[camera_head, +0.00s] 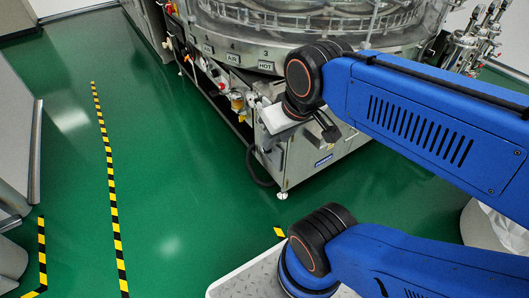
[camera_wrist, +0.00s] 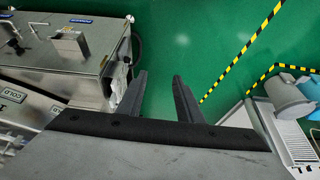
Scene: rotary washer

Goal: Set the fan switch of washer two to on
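The rotary washer (camera_head: 330,160) is a steel machine with a clear round drum, at the top middle of the head view. Its front carries AIR and HOT labels and several valves and small fittings. I cannot make out which fitting is the fan switch, nor a mark for washer two. In the wrist view its steel body (camera_wrist: 40,55) with a COLD label fills the left side. My gripper (camera_wrist: 159,76) is open and empty, its two dark fingers apart over green floor. In the head view my arm partly hides the washer's front right.
Green floor (camera_head: 180,200) is clear left of and in front of the washer. Yellow-black tape (camera_head: 107,165) runs along it. A grey cabinet (camera_head: 18,150) stands at the left edge. Steel vessels with pipes (camera_head: 470,45) stand at the upper right. A dark hose (camera_head: 253,170) hangs by the washer's corner.

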